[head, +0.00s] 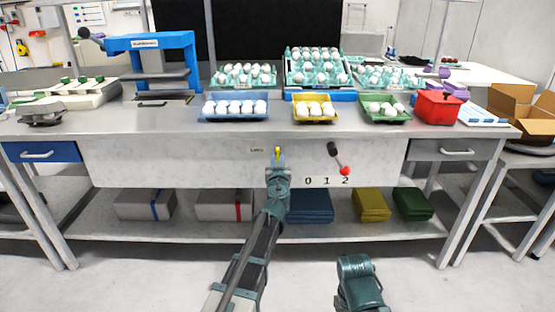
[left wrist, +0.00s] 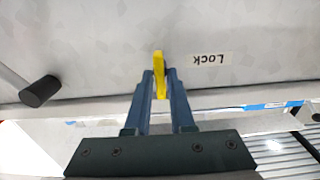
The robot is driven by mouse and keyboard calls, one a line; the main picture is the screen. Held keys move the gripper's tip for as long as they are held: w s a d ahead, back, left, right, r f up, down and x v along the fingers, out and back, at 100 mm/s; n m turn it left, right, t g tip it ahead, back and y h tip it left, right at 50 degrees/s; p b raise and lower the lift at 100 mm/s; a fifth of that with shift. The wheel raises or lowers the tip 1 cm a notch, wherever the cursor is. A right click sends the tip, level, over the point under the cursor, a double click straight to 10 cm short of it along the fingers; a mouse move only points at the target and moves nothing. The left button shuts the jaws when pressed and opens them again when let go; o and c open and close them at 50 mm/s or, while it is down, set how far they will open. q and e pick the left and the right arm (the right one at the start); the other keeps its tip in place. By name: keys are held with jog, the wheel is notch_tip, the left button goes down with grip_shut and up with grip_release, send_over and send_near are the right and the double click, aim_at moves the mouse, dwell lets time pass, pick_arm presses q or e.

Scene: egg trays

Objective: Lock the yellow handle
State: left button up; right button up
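The yellow handle (head: 278,153) is on the pale front panel of the workbench, right of a small "Lock" label (head: 257,150). In the left wrist view the yellow handle (left wrist: 159,68) stands between the two blue-grey fingers of my left gripper (left wrist: 159,84), which are close together on either side of it with almost no gap. The label shows upside down there (left wrist: 210,59). In the head view my left gripper (head: 278,168) reaches up to the panel and hides the handle's lower part. Only a teal part of my right arm shows, low in the head view; its fingers do not show.
Egg trays (head: 235,117) and a red box (head: 438,107) stand on the bench top. Grey boxes (head: 145,205) and coloured stacks (head: 370,205) lie on the lower shelf.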

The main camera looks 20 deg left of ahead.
pick_arm(q)
grip_shut()
jog(key=m, duration=0.4)
jog(key=shift+m, duration=0.6)
jog(key=m, duration=0.4)
